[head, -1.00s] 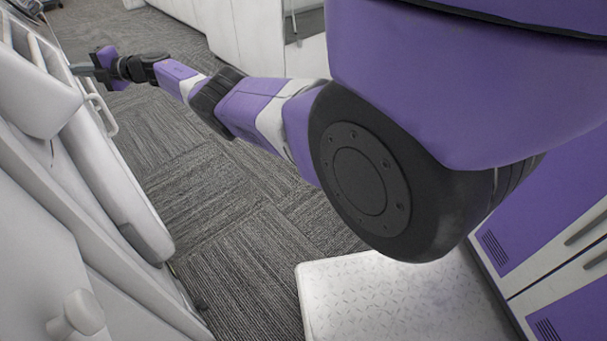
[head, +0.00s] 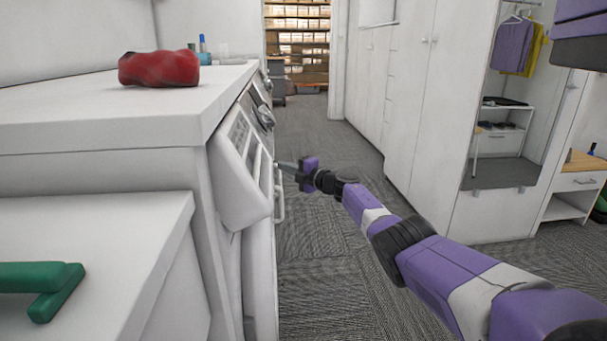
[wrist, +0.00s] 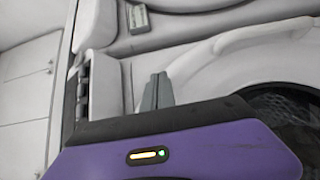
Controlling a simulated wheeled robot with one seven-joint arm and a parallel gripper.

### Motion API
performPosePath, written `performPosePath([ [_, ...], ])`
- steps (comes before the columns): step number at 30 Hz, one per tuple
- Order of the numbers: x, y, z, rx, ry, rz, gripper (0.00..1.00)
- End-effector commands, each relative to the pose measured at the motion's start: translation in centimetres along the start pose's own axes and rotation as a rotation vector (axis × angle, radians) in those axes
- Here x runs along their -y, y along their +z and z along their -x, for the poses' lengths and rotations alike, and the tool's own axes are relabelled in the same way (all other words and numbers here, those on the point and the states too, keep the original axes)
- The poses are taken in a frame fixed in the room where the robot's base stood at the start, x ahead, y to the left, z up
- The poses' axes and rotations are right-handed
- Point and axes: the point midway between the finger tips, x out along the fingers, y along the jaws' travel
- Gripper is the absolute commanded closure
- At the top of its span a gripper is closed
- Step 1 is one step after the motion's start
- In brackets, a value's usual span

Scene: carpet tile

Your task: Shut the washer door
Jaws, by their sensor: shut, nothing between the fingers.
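The white washer (head: 246,130) stands at the left under a counter, seen at a steep angle in the head view. A bulky white part (head: 240,175) juts from its upper front, with a thin white handle (head: 280,198) beside it. In the wrist view, the round washer door shows at the right, with dark glass (wrist: 292,105) and a pale curved rim (wrist: 235,42). How far the door stands open is unclear. My gripper (head: 283,165) is at the washer's front, and its shut fingers (wrist: 157,92) are empty beside the rim. Contact cannot be told.
A red lumpy object (head: 158,69) lies on the white counter (head: 100,108). A green object (head: 50,285) lies on a lower white surface at the front left. Tall white cabinets (head: 420,90) stand at the right. Carpet (head: 320,250) between them is clear apart from my arm.

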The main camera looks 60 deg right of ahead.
Motion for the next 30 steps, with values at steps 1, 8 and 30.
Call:
performPosePath([
  [1, -0.1, -0.1, 0.1, 0.002, -0.001, -0.002, 1.0],
  [8, 0.0, 2.3, 2.2, 0.008, -0.001, -0.003, 1.0],
  [30, 0.1, 7.5, 7.2, 0.008, 0.0, -0.004, 1.0],
])
